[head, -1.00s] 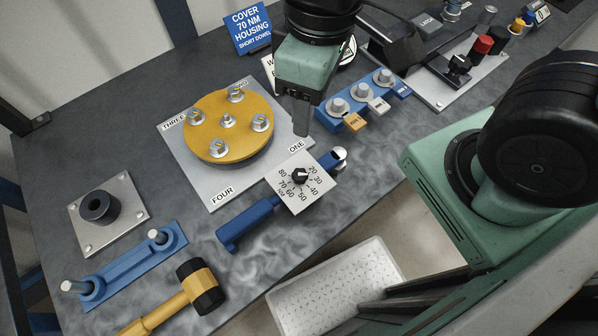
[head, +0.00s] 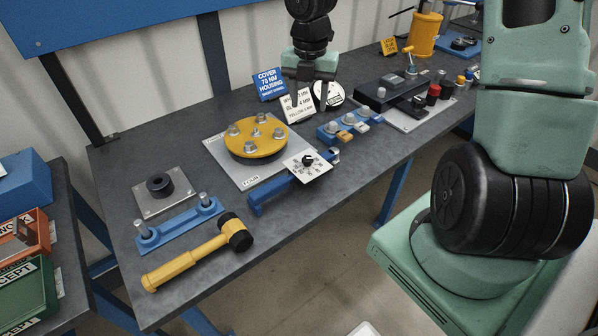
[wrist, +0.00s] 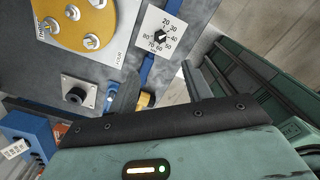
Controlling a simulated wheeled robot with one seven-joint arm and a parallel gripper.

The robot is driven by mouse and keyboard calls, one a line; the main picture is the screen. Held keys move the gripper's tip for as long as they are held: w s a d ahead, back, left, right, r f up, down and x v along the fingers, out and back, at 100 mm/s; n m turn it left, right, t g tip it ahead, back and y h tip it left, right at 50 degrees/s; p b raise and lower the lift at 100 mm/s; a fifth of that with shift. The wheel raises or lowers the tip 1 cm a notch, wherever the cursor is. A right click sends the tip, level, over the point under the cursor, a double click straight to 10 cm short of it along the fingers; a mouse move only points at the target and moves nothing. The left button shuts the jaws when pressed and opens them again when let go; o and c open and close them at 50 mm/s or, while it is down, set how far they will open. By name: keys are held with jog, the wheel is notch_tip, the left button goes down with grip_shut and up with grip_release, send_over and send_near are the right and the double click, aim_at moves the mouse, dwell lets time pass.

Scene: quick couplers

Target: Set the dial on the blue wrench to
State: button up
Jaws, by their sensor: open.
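The blue wrench (head: 272,193) lies on the bench in front of the yellow disc. It carries a white square dial plate (head: 292,166) with a black knob (head: 307,160). In the wrist view the plate (wrist: 150,22) shows numbers around the knob (wrist: 160,36); its pointer setting is too small to read surely. My gripper (head: 310,104) is open and empty, pointing down, raised behind the wrench near the small signs. Its fingers do not touch the wrench.
The yellow disc (head: 243,146) with studs sits on a grey plate just behind the wrench. A blue block (head: 327,135) with several fittings stands right of it. A yellow mallet (head: 190,262) and a blue two-post bar (head: 180,224) lie at the front left.

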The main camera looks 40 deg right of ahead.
aim_at(308, 158)
notch_tip(308, 158, down, 18)
jog(key=shift+d+r+b, duration=0.1)
jog(key=shift+r+b, duration=0.15)
jog(key=shift+b, duration=0.1)
jog(key=c, duration=1)
